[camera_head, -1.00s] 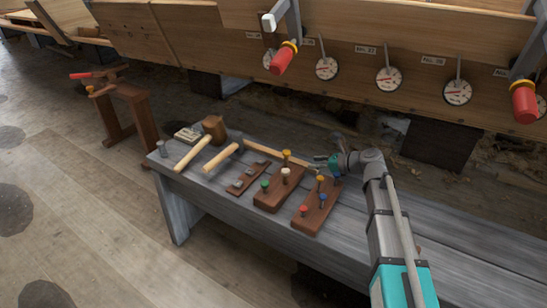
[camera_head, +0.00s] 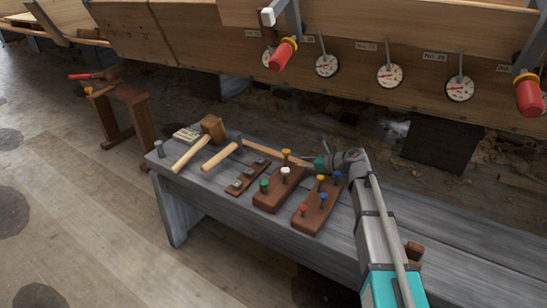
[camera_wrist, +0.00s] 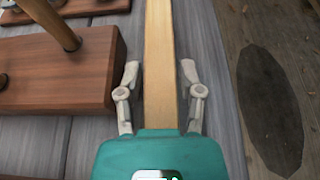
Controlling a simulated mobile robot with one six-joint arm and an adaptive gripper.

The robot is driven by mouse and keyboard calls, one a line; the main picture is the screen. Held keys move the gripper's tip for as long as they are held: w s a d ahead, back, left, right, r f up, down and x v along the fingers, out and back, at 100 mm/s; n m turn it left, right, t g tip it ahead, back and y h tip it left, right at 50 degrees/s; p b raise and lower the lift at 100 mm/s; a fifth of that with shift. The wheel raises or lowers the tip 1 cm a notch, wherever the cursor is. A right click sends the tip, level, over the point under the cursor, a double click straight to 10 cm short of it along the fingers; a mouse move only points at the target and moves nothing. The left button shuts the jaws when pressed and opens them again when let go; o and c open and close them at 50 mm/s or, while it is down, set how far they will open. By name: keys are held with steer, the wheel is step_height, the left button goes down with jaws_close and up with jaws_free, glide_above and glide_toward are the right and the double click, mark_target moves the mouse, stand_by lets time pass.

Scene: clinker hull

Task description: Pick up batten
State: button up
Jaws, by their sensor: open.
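The batten is a long pale wooden strip (camera_wrist: 159,60) lying along the grey bench. In the wrist view it runs from the top edge down between my fingers and under my gripper's teal body. In the head view the batten (camera_head: 272,153) lies behind the peg blocks, its right end hidden by my gripper (camera_head: 315,165). In the wrist view my gripper (camera_wrist: 160,85) is open, one finger on each side of the batten, with a gap showing on both sides. I cannot tell how high the fingertips are above the bench.
A brown peg block (camera_wrist: 65,75) lies close left of my left finger; two peg blocks (camera_head: 280,190) (camera_head: 317,207) show in the head view. Two mallets (camera_head: 192,150) (camera_head: 224,154) lie at the bench's left. The bench edge is right of the batten in the wrist view.

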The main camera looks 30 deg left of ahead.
stand_by(0.5)
jaws_close()
steer(key=shift+r, duration=0.15)
step_height(320, 180, up, 10)
steer(key=p, duration=1)
stand_by(0.8)
step_height(320, 180, up, 5)
steer(key=p, duration=0.5)
stand_by(0.4)
